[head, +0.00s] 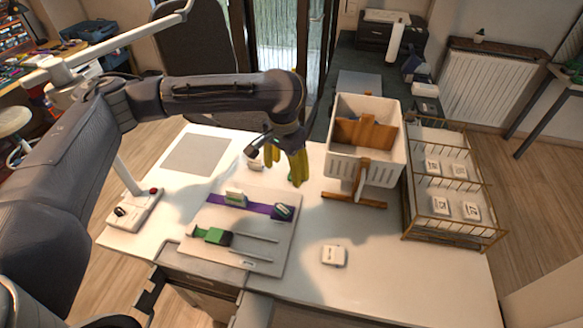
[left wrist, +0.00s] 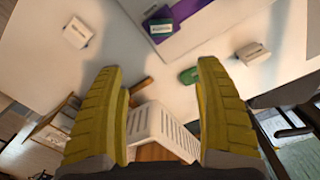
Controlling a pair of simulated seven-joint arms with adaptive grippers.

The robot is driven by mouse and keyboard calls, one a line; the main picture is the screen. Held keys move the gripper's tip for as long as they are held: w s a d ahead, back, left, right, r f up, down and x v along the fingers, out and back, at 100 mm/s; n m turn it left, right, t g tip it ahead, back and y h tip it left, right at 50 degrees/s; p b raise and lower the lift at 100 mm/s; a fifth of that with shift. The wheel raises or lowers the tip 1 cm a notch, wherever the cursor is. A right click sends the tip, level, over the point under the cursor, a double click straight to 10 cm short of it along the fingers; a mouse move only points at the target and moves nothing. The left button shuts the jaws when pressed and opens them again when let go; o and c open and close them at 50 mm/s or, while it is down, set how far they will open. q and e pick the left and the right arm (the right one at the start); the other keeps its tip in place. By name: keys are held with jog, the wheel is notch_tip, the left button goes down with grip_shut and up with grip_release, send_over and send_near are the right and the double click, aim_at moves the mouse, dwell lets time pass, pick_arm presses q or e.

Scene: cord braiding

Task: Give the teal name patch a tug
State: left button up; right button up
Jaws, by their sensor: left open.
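A dark teal patch (head: 283,211) with pale marking, seemingly the name patch, sits at the right end of a purple strip (head: 258,208) on a pale board (head: 240,262). It also shows in the left wrist view (left wrist: 160,25), near the top edge. My left gripper (head: 286,175) has yellow fingers, points down and is open and empty, above the table behind the patch. In the left wrist view its fingers (left wrist: 160,85) stand wide apart, and the patch lies beyond their tips. A small green object (left wrist: 189,75) lies on the table between them. My right gripper is not in view.
A white slotted bin (head: 366,168) on a wooden stand is right of my gripper. A wire rack (head: 452,232) holds several white blocks. A loose white block (head: 333,256) lies in front. A green-handled tool (head: 215,236) lies on the board. The front right table is clear.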

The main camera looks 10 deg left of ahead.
pick_arm(q)
send_near(285, 207)
notch_tip(285, 207, down, 10)
jog(key=shift+w+d+r, duration=0.1)
jog(key=shift+d+r, duration=0.05)
dwell(0.7)
jog(key=c, duration=1.3)
jog(key=shift+r, duration=0.1)
jog(key=shift+c, duration=0.5)
dwell(0.7)
jog(key=o, duration=1.7)
jog(key=shift+c, duration=0.2)
